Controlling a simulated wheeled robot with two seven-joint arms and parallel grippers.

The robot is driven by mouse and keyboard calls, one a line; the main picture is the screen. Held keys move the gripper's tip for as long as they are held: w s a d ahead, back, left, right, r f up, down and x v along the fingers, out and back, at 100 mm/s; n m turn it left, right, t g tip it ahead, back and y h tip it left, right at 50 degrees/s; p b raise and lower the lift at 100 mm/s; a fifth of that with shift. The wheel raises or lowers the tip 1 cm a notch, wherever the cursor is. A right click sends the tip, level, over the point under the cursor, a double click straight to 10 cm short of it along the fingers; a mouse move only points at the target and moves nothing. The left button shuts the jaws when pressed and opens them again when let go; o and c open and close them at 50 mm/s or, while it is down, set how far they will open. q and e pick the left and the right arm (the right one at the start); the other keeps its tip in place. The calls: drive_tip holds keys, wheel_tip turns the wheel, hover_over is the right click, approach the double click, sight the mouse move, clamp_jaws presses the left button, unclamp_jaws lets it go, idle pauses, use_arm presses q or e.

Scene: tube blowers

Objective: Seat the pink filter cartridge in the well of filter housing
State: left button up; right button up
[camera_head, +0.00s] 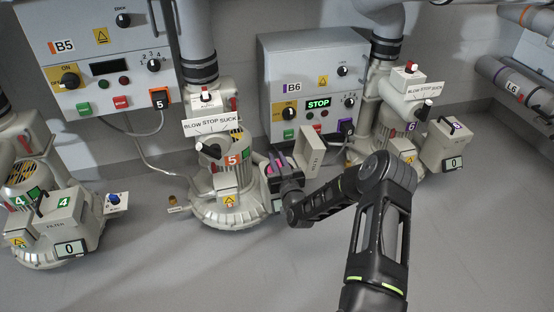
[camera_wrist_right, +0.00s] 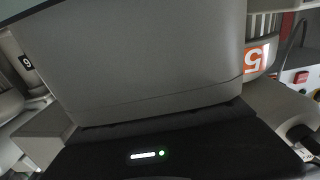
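The filter housing (camera_head: 309,154) is at the right side of blower 5, with its pale panel marked FILTER standing up as if swung open. My right gripper is at the housing, reaching in from the right. Its fingertips are too small and covered to tell whether they are shut on the cartridge. In the right wrist view a large grey surface (camera_wrist_right: 150,60) fills the picture and hides the fingers and the well. My left gripper is not in view.
Blower 5 (camera_head: 228,205) stands just left of the housing. Blower 6 (camera_head: 405,125) stands to the right, blower 4 (camera_head: 40,225) at far left. Control boxes B5 (camera_head: 90,85) and B6 (camera_head: 310,75) hang on the wall. The floor in front is clear.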

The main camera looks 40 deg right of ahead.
drive_tip(key=shift+o, duration=1)
drive_tip(key=shift+r, duration=0.1)
drive_tip(key=shift+s+r, duration=0.15)
drive_tip(key=p+v, duration=0.4)
drive_tip(key=v, duration=0.3)
drive_tip(key=shift+s+a+r, duration=0.1)
drive_tip(key=shift+s, duration=0.15)
drive_tip(key=v, duration=0.2)
drive_tip(key=shift+s+a+f, duration=0.1)
drive_tip(key=shift+s+f, duration=0.2)
drive_tip(key=shift+s, duration=0.1)
drive_tip(key=shift+s+a+r, duration=0.1)
drive_tip(key=shift+s+a, duration=0.25)
drive_tip(key=shift+s, duration=0.3)
